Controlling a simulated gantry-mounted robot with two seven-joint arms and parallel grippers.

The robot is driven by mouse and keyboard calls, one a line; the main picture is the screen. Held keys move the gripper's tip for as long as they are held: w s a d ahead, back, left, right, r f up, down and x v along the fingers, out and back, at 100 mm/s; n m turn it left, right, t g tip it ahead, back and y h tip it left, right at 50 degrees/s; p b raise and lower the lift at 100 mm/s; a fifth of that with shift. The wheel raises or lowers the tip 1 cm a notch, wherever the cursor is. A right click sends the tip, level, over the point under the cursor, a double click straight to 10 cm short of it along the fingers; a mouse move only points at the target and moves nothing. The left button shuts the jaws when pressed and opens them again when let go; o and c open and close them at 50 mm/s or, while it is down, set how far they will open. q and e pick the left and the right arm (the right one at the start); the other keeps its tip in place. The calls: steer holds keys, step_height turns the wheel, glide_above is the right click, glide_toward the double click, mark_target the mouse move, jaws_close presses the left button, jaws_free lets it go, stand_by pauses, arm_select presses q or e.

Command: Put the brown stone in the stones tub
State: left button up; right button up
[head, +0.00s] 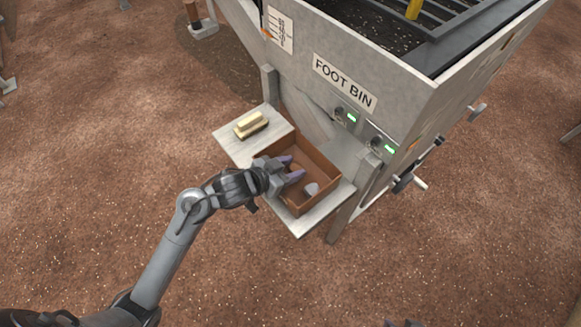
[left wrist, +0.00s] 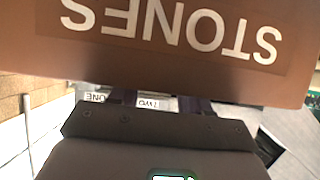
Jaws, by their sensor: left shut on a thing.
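The stones tub (head: 324,202) is a brown open box on a pale shelf; its STONES label shows upside down on its wall in the left wrist view (left wrist: 180,45). My left gripper (head: 291,168) reaches over the tub's near-left side, its purple fingers inside the tub's outline. It is shut on the brown stone (head: 296,168), a small lump between the fingertips. In the left wrist view the tub wall hides the fingertips and the stone. Whether the stone touches the tub floor I cannot tell. A dark piece at the bottom edge may be my right gripper (head: 403,323).
A pale grey stone (head: 312,189) lies in the tub. A yellowish brush-like block (head: 250,124) sits on the shelf (head: 228,138) to the left. The large grey FOOT BIN hopper (head: 375,65) stands behind, with knobs and green lights. The brown ground in front is open.

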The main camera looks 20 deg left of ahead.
arm_select(q)
steer(key=shift+f, duration=0.15)
steer(key=shift+f, duration=0.5)
steer(key=o, duration=1.3)
steer(key=shift+r, duration=0.1)
